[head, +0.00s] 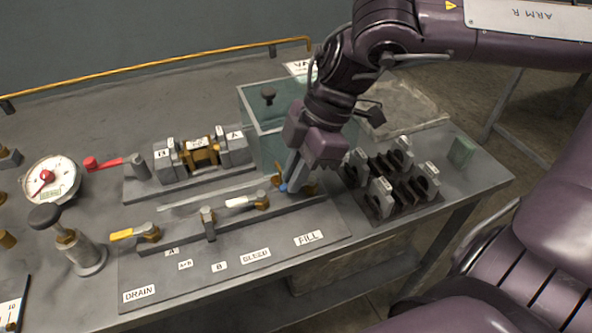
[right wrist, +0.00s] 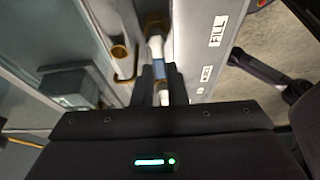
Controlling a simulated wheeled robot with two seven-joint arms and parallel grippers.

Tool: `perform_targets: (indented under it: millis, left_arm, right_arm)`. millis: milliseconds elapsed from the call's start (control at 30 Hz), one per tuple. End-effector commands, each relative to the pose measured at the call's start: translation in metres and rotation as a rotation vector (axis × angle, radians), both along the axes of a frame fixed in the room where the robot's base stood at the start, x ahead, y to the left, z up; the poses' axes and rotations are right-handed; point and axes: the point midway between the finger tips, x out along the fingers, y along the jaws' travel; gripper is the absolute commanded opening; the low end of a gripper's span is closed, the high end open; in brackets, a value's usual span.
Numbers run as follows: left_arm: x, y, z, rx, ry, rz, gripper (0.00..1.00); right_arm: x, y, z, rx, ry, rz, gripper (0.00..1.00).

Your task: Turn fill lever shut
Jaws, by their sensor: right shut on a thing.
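The fill lever (head: 283,188) has a blue handle and sits at the right end of the valve row, above the FILL label (head: 308,238). My right gripper (head: 292,183) reaches down over it, and its fingers hide much of the lever. In the right wrist view, my right gripper (right wrist: 160,78) is shut on the blue handle (right wrist: 159,70), one finger on each side. A brass valve part (right wrist: 154,25) shows just beyond the fingertips. The FILL label (right wrist: 219,31) also shows in that view. My left gripper is not in view.
A white lever (head: 240,202) and a yellow lever (head: 122,234) are along the same row. A glass tank (head: 258,120) stands close behind my right gripper. A black rack with grey parts (head: 385,208) is close on its right. A gauge (head: 53,178) is far left.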

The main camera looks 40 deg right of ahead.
Motion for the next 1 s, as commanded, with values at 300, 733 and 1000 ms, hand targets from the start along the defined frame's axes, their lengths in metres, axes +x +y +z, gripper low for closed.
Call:
perform_targets:
  millis: [300, 733, 1000]
  left_arm:
    - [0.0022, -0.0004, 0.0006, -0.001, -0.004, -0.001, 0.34]
    - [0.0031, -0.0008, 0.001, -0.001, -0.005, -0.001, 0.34]
    - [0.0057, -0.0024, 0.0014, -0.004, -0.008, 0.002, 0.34]
  right_arm:
    - [0.0006, -0.0004, 0.0002, 0.0, 0.0, -0.007, 0.0]
    - [0.0007, -0.0004, 0.0001, 0.0, -0.001, -0.005, 0.34]
    - [0.0007, -0.0004, 0.0001, 0.001, -0.002, 0.004, 0.34]
